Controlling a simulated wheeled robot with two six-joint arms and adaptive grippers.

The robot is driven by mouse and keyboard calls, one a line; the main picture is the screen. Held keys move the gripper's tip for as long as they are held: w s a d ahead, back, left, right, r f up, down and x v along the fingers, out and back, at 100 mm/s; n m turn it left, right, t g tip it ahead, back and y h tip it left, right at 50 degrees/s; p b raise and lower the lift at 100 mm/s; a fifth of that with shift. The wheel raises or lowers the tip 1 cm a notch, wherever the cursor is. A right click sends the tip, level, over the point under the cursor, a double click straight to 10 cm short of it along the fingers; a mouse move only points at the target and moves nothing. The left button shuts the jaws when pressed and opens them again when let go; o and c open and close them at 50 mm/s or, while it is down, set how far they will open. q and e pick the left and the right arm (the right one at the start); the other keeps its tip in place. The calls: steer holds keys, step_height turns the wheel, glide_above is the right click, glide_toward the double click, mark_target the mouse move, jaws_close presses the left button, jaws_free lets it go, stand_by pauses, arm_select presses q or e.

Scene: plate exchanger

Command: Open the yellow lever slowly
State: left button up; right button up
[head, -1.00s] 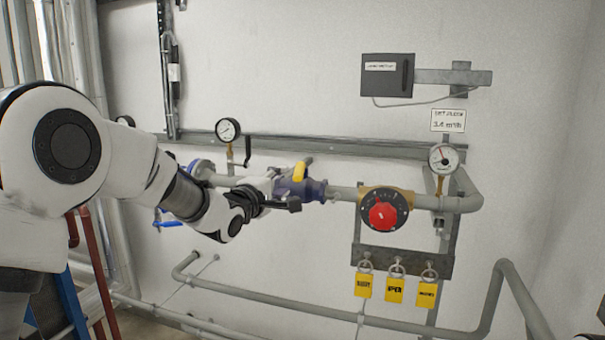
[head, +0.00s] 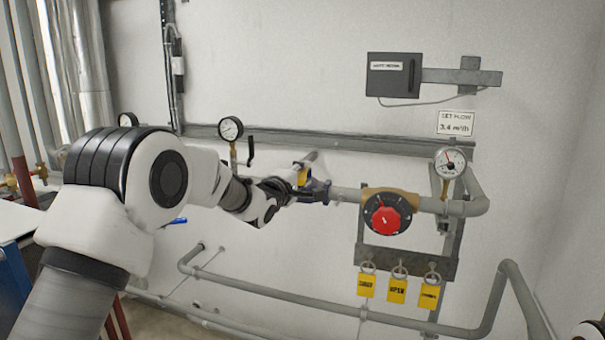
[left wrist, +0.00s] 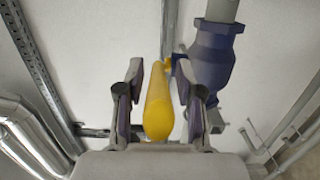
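The yellow lever (left wrist: 157,105) lies between the two fingers of my left gripper (left wrist: 160,95) in the left wrist view, its rounded end towards the camera. Gaps show on both sides of it, so the gripper looks open around the lever. The dark blue valve body (left wrist: 212,55) is just right of the fingers. In the head view my left gripper (head: 312,190) is at the pipe, left of the red dial, and only a small part of the lever (head: 302,177) shows; the wrist hides most of the valve. My right gripper is out of view.
A red dial (head: 385,220) on a brass body sits right of the valve. A round gauge (head: 450,162) is at right, another gauge (head: 230,129) at left.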

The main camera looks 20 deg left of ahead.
arm_select(q)
steer(key=shift+s+r, duration=0.1)
jaws_close()
steer(key=y+b, duration=0.1)
steer(key=b, duration=0.1)
steer(key=shift+d+f+n+b, duration=0.25)
steer(key=shift+d+n+b, duration=0.15)
steer(key=shift+y+b, duration=0.4)
steer(key=shift+d+r+n+y, duration=0.25)
steer(key=shift+n+y, duration=0.05)
steer(key=shift+n, duration=0.1)
steer(key=shift+o, duration=1)
jaws_free()
steer(key=shift+w, duration=0.2)
steer(key=shift+o, duration=1.1)
steer(key=shift+d, duration=0.1)
steer(key=shift+w+d, duration=0.1)
steer(key=shift+d, duration=0.05)
